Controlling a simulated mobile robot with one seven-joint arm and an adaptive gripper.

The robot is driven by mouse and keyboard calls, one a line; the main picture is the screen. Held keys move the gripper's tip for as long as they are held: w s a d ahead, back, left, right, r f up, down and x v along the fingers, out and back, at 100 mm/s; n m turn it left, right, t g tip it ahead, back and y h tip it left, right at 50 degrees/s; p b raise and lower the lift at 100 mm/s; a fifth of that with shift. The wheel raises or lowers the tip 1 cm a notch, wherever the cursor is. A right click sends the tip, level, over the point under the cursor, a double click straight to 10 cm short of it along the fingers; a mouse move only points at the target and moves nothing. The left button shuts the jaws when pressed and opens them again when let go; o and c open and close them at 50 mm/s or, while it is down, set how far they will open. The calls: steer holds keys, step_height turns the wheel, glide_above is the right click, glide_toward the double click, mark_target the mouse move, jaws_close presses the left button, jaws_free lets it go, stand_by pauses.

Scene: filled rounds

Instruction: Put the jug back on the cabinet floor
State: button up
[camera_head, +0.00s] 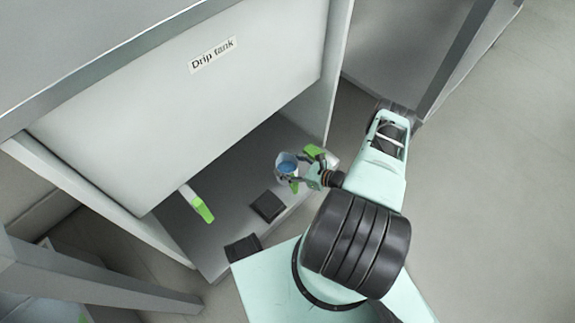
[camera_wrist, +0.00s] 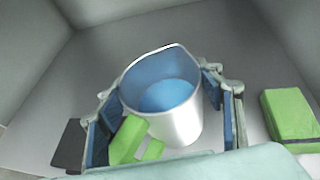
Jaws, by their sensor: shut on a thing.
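The jug (camera_head: 287,168) is a pale round vessel with blue inside and a green handle. It stands roughly upright between the fingers of my gripper (camera_head: 304,172), over the cabinet floor (camera_head: 228,222) near its front right part. In the wrist view the jug (camera_wrist: 178,125) fills the middle, with a blue-padded finger on each side; my gripper (camera_wrist: 165,108) is shut on it. The green handle (camera_wrist: 127,139) is at its lower left, by the left finger. I cannot tell whether the jug's base touches the floor.
A white panel labelled "Drip tank" (camera_head: 170,110) hangs above the floor. A white spout with a green end (camera_head: 203,210) sticks out below it. Dark square pads (camera_head: 268,206) (camera_head: 243,248) lie near the front edge. A green block (camera_wrist: 288,114) lies right of the jug in the wrist view.

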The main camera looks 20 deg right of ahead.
steer(key=shift+f, duration=0.75)
steer(key=shift+f, duration=0.15)
steer(key=o, duration=1.8)
steer(key=shift+c, duration=0.2)
steer(key=shift+s+d+r, duration=0.2)
steer(key=shift+r, duration=0.1)
steer(key=p+v, duration=0.3)
steer(key=v, duration=0.8)
steer(key=shift+s+d, duration=0.15)
steer(key=shift+s, duration=0.05)
